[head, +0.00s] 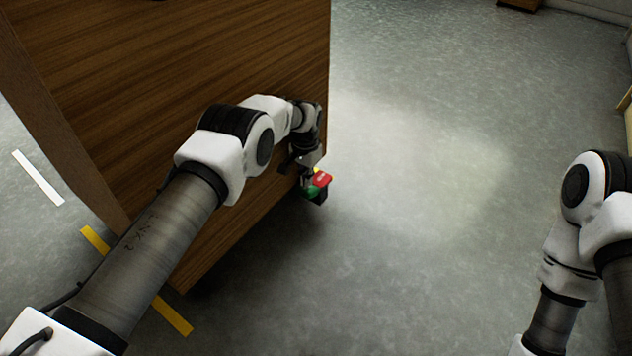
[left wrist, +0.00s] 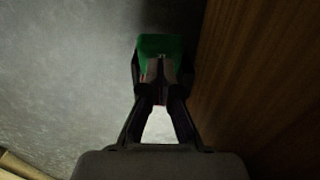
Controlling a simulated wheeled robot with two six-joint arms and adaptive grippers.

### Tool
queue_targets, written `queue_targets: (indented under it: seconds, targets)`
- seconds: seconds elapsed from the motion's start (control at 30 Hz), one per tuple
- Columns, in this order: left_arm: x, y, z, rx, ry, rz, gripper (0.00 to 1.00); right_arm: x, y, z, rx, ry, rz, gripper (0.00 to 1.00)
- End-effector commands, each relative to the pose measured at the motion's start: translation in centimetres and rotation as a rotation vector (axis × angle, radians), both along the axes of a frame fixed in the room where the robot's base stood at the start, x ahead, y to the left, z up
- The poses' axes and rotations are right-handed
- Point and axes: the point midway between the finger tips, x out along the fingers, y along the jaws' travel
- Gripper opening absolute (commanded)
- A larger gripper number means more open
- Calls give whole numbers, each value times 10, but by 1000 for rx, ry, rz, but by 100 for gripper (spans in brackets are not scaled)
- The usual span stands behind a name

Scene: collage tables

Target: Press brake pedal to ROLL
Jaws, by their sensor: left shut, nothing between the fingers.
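The brake pedal shows at the lower corner of a wooden cabinet in the head view, with a red part (head: 322,179) and a green part (head: 311,191). Its green part (left wrist: 160,43) also shows in the left wrist view, just beyond my fingertips. My left gripper (head: 308,171) is shut and empty, pointing down right at the pedal. In the left wrist view my left gripper (left wrist: 160,72) overlaps the green part's near edge; I cannot tell whether they touch. My right arm shows at the right, but its gripper is out of view.
The wooden cabinet (head: 130,60) stands close beside my left arm, and its side fills the right of the left wrist view. Grey floor (head: 430,200) is open to the right of it. Yellow and white tape strips mark the floor at left.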

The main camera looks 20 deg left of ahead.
Motion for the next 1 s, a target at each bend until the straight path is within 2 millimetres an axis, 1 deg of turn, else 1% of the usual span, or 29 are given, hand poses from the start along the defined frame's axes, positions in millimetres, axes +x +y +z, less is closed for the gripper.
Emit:
queue_targets:
  seconds: [1.0]
  targets:
    - [0, 0, -16, 0, 0, 0, 0, 0, 0, -11, 0, 0, 0, 40]
